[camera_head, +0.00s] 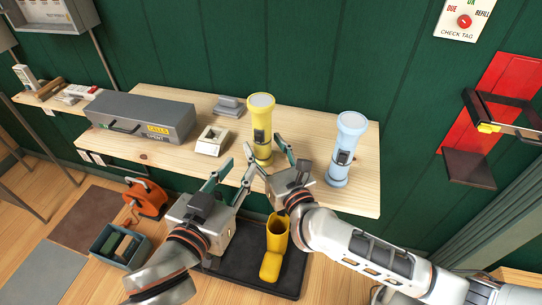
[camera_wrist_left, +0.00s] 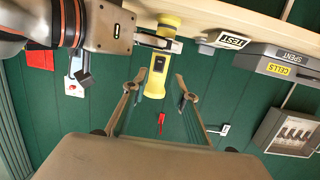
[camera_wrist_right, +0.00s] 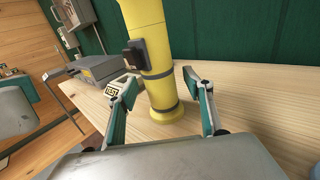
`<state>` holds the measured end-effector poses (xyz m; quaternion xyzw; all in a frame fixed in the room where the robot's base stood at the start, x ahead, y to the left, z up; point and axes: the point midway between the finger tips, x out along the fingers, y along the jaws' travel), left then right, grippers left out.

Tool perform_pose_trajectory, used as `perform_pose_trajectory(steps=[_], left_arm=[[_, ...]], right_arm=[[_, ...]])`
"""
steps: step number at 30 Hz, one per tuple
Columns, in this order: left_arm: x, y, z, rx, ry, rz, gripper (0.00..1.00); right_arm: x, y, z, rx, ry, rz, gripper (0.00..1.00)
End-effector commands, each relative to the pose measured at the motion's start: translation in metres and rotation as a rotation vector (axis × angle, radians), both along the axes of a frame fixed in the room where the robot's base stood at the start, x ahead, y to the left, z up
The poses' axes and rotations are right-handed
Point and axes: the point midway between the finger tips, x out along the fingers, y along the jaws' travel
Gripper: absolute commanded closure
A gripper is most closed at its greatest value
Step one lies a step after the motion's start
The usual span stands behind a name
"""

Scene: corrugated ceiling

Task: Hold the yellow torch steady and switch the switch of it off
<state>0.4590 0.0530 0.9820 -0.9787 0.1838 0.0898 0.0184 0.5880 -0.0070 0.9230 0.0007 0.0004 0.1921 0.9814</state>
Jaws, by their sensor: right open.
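The yellow torch (camera_head: 261,125) stands upright on the wooden shelf, its dark switch (camera_wrist_right: 136,55) on the side facing me. It also shows in the left wrist view (camera_wrist_left: 168,21), upside down. My right gripper (camera_head: 268,157) is open, low at the torch's base. In the right wrist view its fingers (camera_wrist_right: 160,82) are spread, one to each side of the lower body; I see no firm grip. My left gripper (camera_head: 237,158) is open and empty, in front and left of the torch. In the left wrist view its fingers (camera_wrist_left: 156,88) point towards the torch, apart from it.
A pale blue torch (camera_head: 347,140) stands to the right on the shelf (camera_head: 375,185). A small white TEST block (camera_head: 211,140) and a grey CELLS box (camera_head: 130,110) are to the left.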

Motion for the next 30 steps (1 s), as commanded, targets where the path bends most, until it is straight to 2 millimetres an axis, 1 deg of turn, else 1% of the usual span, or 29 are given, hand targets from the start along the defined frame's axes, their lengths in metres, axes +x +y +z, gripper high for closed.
perform_pose_trajectory(steps=[3,6,15,17,18,20,21,22,23,24,26,30], left_arm=[[0.0,0.0,0.0,0.0,0.0,0.0,0.72],[0.0,0.0,0.0,0.0,0.0,0.0,0.72],[0.0,0.0,0.0,0.0,0.0,0.0,0.72],[0.0,0.0,0.0,0.0,0.0,0.0,0.72],[0.0,0.0,0.0,0.0,0.0,0.0,0.72],[0.0,0.0,0.0,0.0,0.0,0.0,0.72],[0.0,0.0,0.0,0.0,0.0,0.0,0.72],[0.0,0.0,0.0,0.0,0.0,0.0,0.72],[0.0,0.0,0.0,0.0,0.0,0.0,0.75],[0.0,0.0,0.0,0.001,0.0,0.0,0.85],[0.001,0.001,0.0,0.007,-0.007,-0.002,1.0],[0.008,0.006,-0.001,0.061,-0.067,-0.018,1.0]], right_arm=[[0.011,0.005,0.0,-0.001,-0.002,0.0,0.49],[0.015,0.006,0.0,-0.002,-0.001,0.0,0.49],[0.017,0.007,0.0,-0.002,-0.001,0.0,0.49],[0.017,0.007,0.0,-0.002,-0.001,0.0,0.64],[0.017,0.007,0.0,-0.002,-0.001,0.0,0.75],[0.017,0.007,0.0,-0.002,-0.001,0.0,0.9],[0.017,0.007,0.0,-0.002,-0.001,0.0,0.96],[0.017,0.007,0.0,-0.002,-0.001,0.0,0.96],[0.017,0.007,0.0,-0.002,-0.001,0.0,0.96],[0.017,0.007,0.0,-0.002,-0.001,0.0,0.96],[0.017,0.007,0.0,-0.002,-0.001,0.0,0.96],[0.017,0.007,0.0,-0.002,-0.001,0.0,0.96]])
